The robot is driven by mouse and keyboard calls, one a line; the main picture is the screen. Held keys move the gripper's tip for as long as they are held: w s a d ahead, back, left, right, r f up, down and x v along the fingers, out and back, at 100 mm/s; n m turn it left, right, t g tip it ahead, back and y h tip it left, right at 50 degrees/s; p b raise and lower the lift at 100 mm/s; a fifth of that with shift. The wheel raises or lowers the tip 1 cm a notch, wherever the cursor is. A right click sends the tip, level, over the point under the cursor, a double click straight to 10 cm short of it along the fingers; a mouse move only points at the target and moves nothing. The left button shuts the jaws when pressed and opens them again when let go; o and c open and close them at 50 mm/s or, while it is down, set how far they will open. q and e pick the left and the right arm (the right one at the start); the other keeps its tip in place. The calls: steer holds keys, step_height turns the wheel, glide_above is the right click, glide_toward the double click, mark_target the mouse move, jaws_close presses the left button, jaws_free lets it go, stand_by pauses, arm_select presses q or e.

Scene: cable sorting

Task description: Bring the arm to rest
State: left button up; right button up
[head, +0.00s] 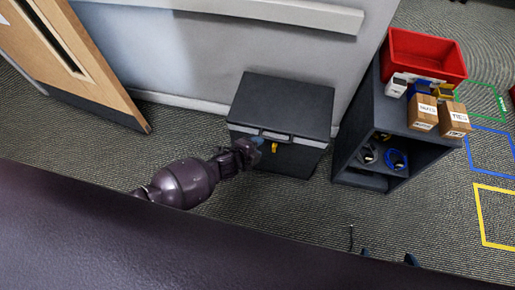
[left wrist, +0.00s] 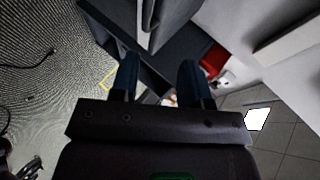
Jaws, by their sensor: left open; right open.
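My left gripper (head: 257,142) is in front of the dark cabinet (head: 285,100), near its upper front edge. Its fingers are partly hidden by the wrist in the head view. In the left wrist view the left gripper (left wrist: 158,78) shows two dark blue fingers, spread apart with nothing between them. Dark furniture is beyond them. Two dark blue tips of my right gripper (head: 388,256) show at the bottom of the head view, apart and over the floor; the rest of it is hidden.
A small yellow piece (head: 274,147) is at the cabinet's front. A dark shelf (head: 350,140) to the right bears a red bin (head: 425,52) and cartons (head: 423,112). A blue coil (head: 397,159) lies inside. Carpet with coloured outlines is clear at right; a wooden door (head: 90,60) stands left.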

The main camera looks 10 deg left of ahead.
steer(key=shift+w+f, duration=0.1)
steer(key=shift+w, duration=0.1)
stand_by(0.3)
steer(key=shift+d+r, duration=0.1)
steer(key=shift+r, duration=0.1)
